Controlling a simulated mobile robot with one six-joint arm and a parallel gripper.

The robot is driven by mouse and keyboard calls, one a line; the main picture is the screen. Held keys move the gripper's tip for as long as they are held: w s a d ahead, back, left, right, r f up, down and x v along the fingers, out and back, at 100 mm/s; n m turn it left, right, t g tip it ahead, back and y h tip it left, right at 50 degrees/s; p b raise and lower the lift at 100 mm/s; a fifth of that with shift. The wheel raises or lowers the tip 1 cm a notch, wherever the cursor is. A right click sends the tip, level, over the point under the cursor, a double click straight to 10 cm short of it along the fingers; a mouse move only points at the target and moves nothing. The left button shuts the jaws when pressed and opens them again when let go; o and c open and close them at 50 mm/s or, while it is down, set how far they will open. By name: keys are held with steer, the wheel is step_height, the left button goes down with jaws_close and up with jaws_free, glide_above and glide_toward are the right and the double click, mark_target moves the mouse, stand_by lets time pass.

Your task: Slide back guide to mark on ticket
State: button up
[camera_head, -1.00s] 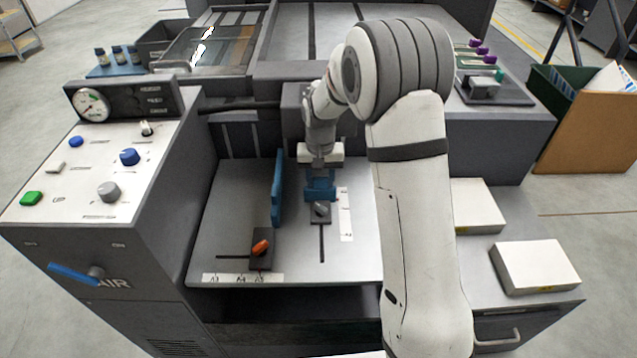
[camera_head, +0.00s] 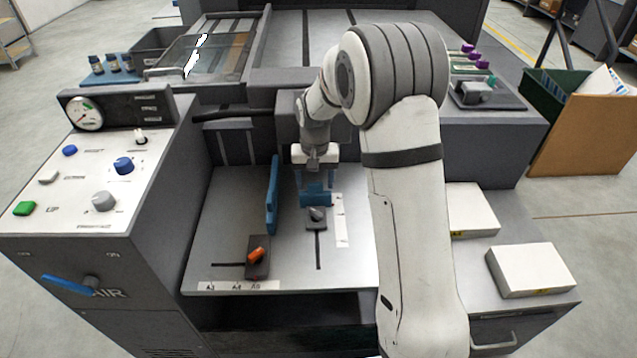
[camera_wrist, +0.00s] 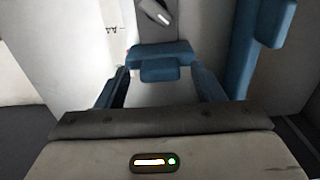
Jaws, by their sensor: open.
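The back guide (camera_head: 317,200) is a low blue block on the feed table, on a dark slider with a grey knob (camera_head: 316,214). The slider sits at the far end of a slot running toward the front. A white scale strip (camera_head: 341,222) lies right of it. My gripper (camera_head: 316,182) is above and behind the guide, mostly hiding it. In the wrist view my open gripper (camera_wrist: 160,88) has blue fingers to either side of the guide's tab (camera_wrist: 160,70); contact cannot be told. The knob (camera_wrist: 155,12) shows beyond the guide. No ticket is recognisable.
The tall blue side guide (camera_head: 273,195) stands close left of my gripper, with an orange lever (camera_head: 256,255) on its slider. A control panel (camera_head: 85,190) rises at left. White paper stacks (camera_head: 530,268) lie at right.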

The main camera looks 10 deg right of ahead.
step_height(320, 180, up, 6)
steer(key=shift+r+p, duration=0.2)
steer(key=shift+p, duration=0.1)
steer(key=shift+c, duration=0.4)
